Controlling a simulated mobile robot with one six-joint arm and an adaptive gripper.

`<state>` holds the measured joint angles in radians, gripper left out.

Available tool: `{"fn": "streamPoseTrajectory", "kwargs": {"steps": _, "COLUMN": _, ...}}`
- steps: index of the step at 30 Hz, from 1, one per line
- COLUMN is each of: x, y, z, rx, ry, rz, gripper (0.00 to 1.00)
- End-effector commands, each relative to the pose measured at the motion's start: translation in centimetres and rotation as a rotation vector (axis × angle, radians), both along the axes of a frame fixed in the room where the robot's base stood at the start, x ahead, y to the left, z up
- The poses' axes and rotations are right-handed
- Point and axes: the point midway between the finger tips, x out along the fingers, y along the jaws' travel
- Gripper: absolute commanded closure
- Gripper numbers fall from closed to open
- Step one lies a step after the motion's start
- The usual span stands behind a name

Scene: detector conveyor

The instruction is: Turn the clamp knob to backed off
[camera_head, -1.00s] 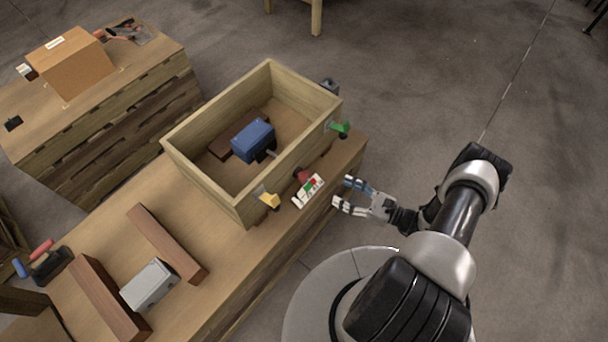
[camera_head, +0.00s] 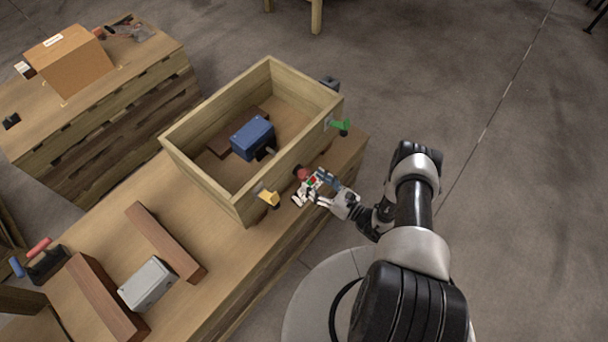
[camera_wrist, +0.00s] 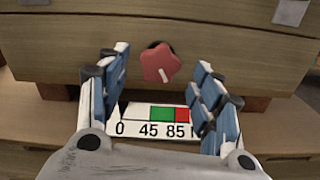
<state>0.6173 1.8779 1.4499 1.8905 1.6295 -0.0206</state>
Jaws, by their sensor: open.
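The clamp knob is a red lobed knob (camera_wrist: 160,63) on the side wall of the wooden box, with a small white mark near its lower edge. It also shows in the head view (camera_head: 302,174). Below it is a white scale plate (camera_wrist: 152,124) marked 0, 45, 85, with a green and a red field; its right end is hidden by a finger. My gripper (camera_wrist: 160,88) is open, with one finger on each side below the knob, apart from it. In the head view my gripper (camera_head: 318,189) is at the scale plate, in front of the box.
The open wooden box (camera_head: 205,190) holds a blue block (camera_head: 251,137). A yellow knob (camera_head: 269,198) and a green knob (camera_head: 340,126) stick out of the same wall on either side. A grey box (camera_head: 147,284) lies between two brown bars on the bench at left.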

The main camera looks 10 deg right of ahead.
Motion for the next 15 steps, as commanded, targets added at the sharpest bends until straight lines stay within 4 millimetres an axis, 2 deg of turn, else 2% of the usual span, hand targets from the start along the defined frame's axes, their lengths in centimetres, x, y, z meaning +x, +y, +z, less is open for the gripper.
{"fn": "streamPoseTrajectory", "kwargs": {"steps": 1, "x": 0.9, "y": 0.8, "z": -0.1, "rx": -0.002, "ry": -0.003, "rz": 0.006, "gripper": 0.40}}
{"fn": "streamPoseTrajectory", "kwargs": {"steps": 6, "x": 3.0, "y": 2.3, "z": -0.1, "rx": -0.001, "ry": -0.002, "rz": 0.003, "gripper": 0.40}}
{"fn": "streamPoseTrajectory", "kwargs": {"steps": 15, "x": 4.3, "y": 3.1, "z": 0.0, "rx": 0.000, "ry": 0.000, "rz": 0.000, "gripper": 0.40}}
